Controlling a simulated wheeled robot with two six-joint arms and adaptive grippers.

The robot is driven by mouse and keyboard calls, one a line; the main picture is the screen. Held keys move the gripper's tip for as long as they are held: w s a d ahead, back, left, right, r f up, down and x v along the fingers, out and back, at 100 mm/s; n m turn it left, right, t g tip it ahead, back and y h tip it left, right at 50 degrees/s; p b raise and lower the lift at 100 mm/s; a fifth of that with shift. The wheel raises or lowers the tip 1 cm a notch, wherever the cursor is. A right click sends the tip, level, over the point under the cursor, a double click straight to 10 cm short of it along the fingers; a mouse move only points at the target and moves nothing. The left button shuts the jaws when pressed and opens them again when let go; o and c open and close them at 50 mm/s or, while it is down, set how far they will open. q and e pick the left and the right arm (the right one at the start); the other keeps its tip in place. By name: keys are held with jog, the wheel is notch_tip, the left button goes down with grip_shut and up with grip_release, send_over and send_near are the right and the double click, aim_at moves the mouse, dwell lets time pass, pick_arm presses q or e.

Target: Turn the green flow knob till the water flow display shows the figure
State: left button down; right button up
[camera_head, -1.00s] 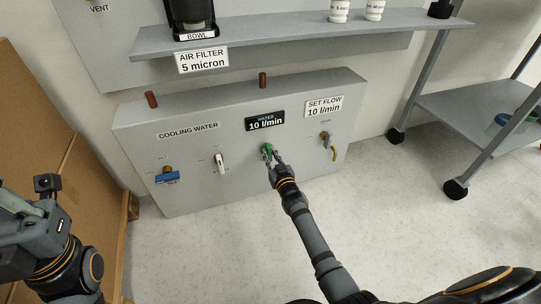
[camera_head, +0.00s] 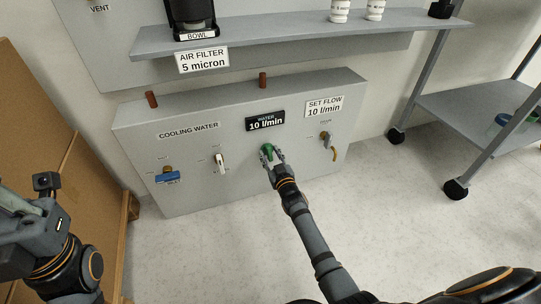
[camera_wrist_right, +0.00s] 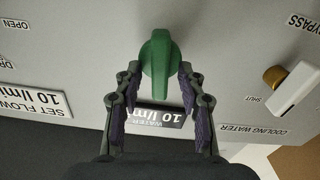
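The green flow knob (camera_head: 267,151) is on the front of the grey cooling water panel (camera_head: 215,185). It also shows in the right wrist view (camera_wrist_right: 158,52), its grip bar roughly upright there. My right gripper (camera_head: 273,157) is open, with one finger on each side of the knob. In the wrist view its fingertips (camera_wrist_right: 160,72) stand slightly apart from the knob. The water display (camera_head: 265,121) above the knob reads 10 l/min. The set flow label (camera_head: 324,106) also reads 10 l/min. My left gripper (camera_head: 18,205) is at the left edge, partly cut off.
A blue-handled valve (camera_head: 168,177), a white-handled valve (camera_head: 221,162) and a yellow-handled valve (camera_head: 333,152) sit on the same panel. A grey shelf (camera_head: 290,35) runs above. A brown box (camera_head: 45,120) stands at left and a wheeled rack (camera_head: 470,110) at right. The floor in front is clear.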

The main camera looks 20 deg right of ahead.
jog(key=shift+s, duration=0.3)
jog(key=s, duration=1.1)
jog(key=shift+s+d, duration=0.2)
